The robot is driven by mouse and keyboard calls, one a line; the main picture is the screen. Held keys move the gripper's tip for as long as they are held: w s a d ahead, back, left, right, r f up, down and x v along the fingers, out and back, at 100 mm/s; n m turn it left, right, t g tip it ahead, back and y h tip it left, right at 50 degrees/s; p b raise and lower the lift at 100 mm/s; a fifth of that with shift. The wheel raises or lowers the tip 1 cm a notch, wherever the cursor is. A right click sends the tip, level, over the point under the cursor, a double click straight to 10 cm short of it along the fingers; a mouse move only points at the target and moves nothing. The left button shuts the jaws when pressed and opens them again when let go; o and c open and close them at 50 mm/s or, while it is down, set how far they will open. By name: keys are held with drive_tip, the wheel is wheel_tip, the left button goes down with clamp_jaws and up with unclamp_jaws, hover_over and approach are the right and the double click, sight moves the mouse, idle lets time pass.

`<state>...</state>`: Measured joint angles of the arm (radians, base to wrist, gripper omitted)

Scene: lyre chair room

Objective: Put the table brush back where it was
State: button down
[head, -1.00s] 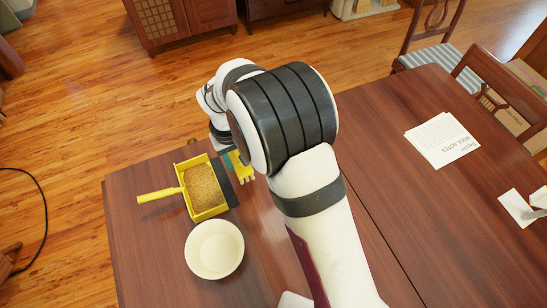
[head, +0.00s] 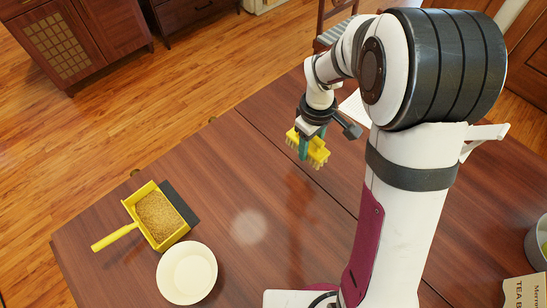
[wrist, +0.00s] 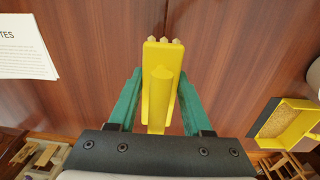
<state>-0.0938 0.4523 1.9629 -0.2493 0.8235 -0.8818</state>
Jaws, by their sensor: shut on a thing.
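The yellow table brush (head: 318,152) has pale bristle tufts along one edge. My gripper (head: 306,146) is shut on it, with green fingers on both sides. It appears to be held above the wooden table, right of the dustpan. In the wrist view the brush (wrist: 159,88) sits between the green fingers, its handle toward me and its tufts at the far end. In the head view the gripper's fingers hide part of the brush.
A yellow dustpan (head: 182,236) full of tan crumbs lies at the table's left, beside a cream bowl (head: 187,272). A pale round spot (head: 248,227) marks the table. A paper (head: 354,108) lies partly behind my arm. A tea box (head: 526,293) and grey bowl (head: 538,243) stand far right.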

hover_over(275, 164)
wheel_tip(275, 164, down, 5)
drive_tip(key=shift+d, duration=0.1)
wheel_tip(275, 164, down, 4)
drive_tip(key=shift+f, duration=0.1)
drive_tip(key=shift+f, duration=0.1)
drive_tip(key=shift+c, duration=1.7)
unclamp_jaws()
wheel_tip(275, 164, up, 12)
drive_tip(key=s+d+r+m, duration=0.55)
drive_tip(key=s+r, duration=0.25)
drive_tip(key=s, duration=0.2)
drive_tip(key=s+d+r+m+y, duration=0.1)
drive_tip(key=s+d+m+y, duration=0.1)
drive_tip(key=s+m, duration=0.7)
drive_tip(key=s, duration=0.7)
drive_tip(key=shift+s, duration=0.2)
